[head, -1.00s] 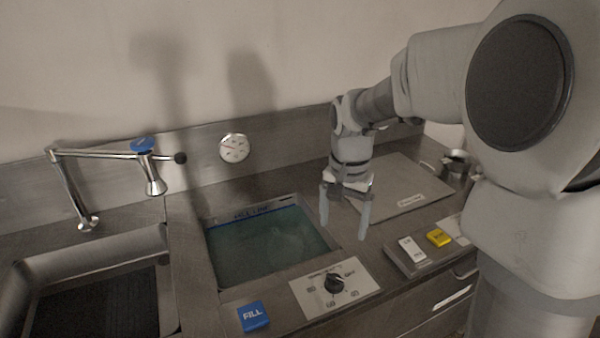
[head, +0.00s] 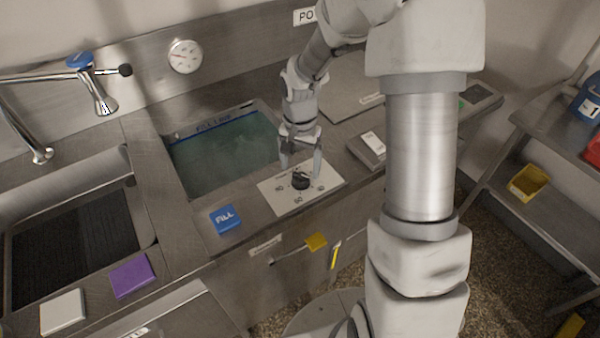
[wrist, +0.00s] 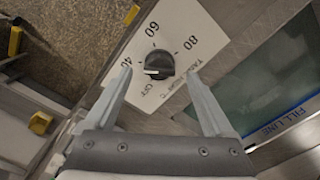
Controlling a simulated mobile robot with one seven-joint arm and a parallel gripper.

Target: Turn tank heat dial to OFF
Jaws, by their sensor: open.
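The tank heat dial (head: 300,181) is a round black knob on a white panel (head: 278,200) in front of the tank. In the wrist view the dial (wrist: 159,65) sits among the marks 40, 60, 80 and OFF. Its white pointer line faces left, on the side of 40 and OFF; the exact setting is hard to tell. My gripper (head: 300,168) is open and points down just above the dial. In the wrist view its fingertips (wrist: 158,77) lie to either side of the knob, with nothing held. Whether they touch it cannot be told.
The water-filled tank (head: 225,152) lies behind and left of the panel. A blue FILL button (head: 226,219) is left of the panel, and a light switch block (head: 368,149) is right. A sink with a faucet (head: 98,92) is at far left. A shelf stands at right.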

